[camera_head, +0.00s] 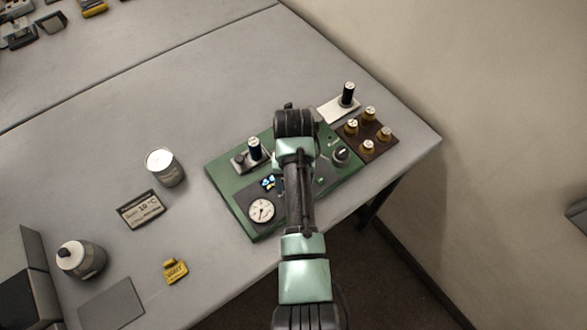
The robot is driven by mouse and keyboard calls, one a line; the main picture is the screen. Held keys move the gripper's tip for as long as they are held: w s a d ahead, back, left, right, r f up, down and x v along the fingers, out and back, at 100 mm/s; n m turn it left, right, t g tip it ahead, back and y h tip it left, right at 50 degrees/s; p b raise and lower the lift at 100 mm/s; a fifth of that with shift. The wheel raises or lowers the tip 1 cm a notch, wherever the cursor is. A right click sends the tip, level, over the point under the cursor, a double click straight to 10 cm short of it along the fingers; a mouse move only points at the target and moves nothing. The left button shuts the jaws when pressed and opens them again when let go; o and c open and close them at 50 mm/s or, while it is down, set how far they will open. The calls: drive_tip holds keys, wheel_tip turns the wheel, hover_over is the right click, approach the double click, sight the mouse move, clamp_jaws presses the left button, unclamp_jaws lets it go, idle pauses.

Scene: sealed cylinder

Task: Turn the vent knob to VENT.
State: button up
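A green panel (222,172) lies on the grey table, partly covered by my arm. A dark round knob (341,155) with a pale mark stands at the panel's right side; it may be the vent knob, but its lettering and pointer setting are too small to read. My arm reaches over the panel from the bottom, and its dark end (294,123) is above the panel's far edge, left of this knob. My gripper's fingers are hidden by the wrist, so I cannot see whether they are open or hold anything.
The panel also bears a round gauge (262,210), a small blue part (268,183) and a dark white-topped cylinder (254,149). Another such cylinder (347,95) stands on a white plate, near several brass-coloured pieces (369,114). A can (164,168) and display (141,209) are left. The wall is right.

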wheel_tip(320, 180, up, 11)
idle(0.8)
